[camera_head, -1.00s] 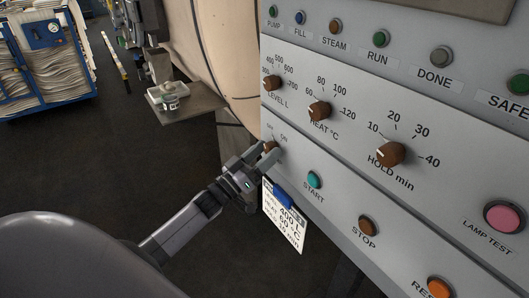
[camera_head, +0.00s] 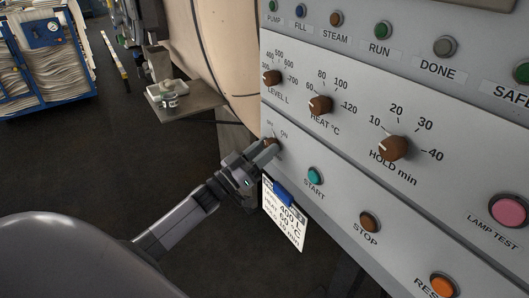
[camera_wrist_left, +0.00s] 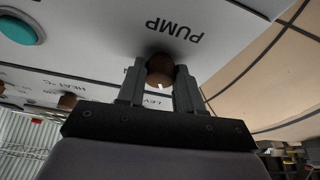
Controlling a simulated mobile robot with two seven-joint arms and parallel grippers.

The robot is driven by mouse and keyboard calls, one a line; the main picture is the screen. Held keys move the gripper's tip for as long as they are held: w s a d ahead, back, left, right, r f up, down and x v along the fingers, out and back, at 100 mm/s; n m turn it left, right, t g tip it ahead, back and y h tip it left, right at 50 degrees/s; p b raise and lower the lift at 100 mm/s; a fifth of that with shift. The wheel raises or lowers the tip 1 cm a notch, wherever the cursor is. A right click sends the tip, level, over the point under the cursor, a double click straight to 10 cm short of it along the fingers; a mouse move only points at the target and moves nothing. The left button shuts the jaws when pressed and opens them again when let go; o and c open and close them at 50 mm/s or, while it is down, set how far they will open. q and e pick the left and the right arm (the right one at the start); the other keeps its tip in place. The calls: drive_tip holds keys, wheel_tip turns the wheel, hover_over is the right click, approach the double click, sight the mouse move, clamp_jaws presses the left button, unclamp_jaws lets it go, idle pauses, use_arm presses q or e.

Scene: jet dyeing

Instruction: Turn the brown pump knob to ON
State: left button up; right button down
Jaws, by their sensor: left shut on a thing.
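The brown pump knob (camera_head: 272,142) sits at the lower left of the grey control panel (camera_head: 330,158), under small OFF and ON marks. My left gripper (camera_head: 265,151) reaches it from the lower left and partly covers it. In the left wrist view the knob (camera_wrist_left: 160,70) is between the two fingers, which are shut on it, with the upside-down word PUMP beside it. A light mark shows on the knob there. Which way the knob points is hard to tell. My right gripper is not in view.
Brown LEVEL (camera_head: 272,77), HEAT (camera_head: 320,104) and HOLD (camera_head: 393,148) knobs are above and right. The teal START button (camera_head: 315,175) and brown STOP button (camera_head: 369,221) lie to the right. A card with a blue clip (camera_head: 284,213) hangs just below the gripper.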

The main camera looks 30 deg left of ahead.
use_arm(q)
drive_tip(key=m+g+h+b, duration=0.1)
drive_tip(key=m, duration=0.3)
drive_tip(key=m+g+h+b, duration=0.1)
drive_tip(key=m+h+b, duration=0.1)
drive_tip(key=m, duration=0.2)
drive_tip(key=m+g+h+b, duration=0.1)
drive_tip(key=m+h, duration=0.1)
drive_tip(key=m, duration=0.3)
drive_tip(key=shift+w+a+g+b, duration=0.1)
drive_tip(key=shift+a+g+b, duration=0.15)
drive_tip(key=shift+g+b, duration=0.15)
drive_tip(key=shift+r+m+g+h+b, duration=0.1)
drive_tip(key=shift+m+g+h+b, duration=0.4)
drive_tip(key=shift+m, duration=1.4)
drive_tip(key=shift+g, duration=0.3)
drive_tip(key=o, duration=1)
drive_tip(key=shift+o, duration=0.2)
drive_tip(key=shift+a, duration=0.1)
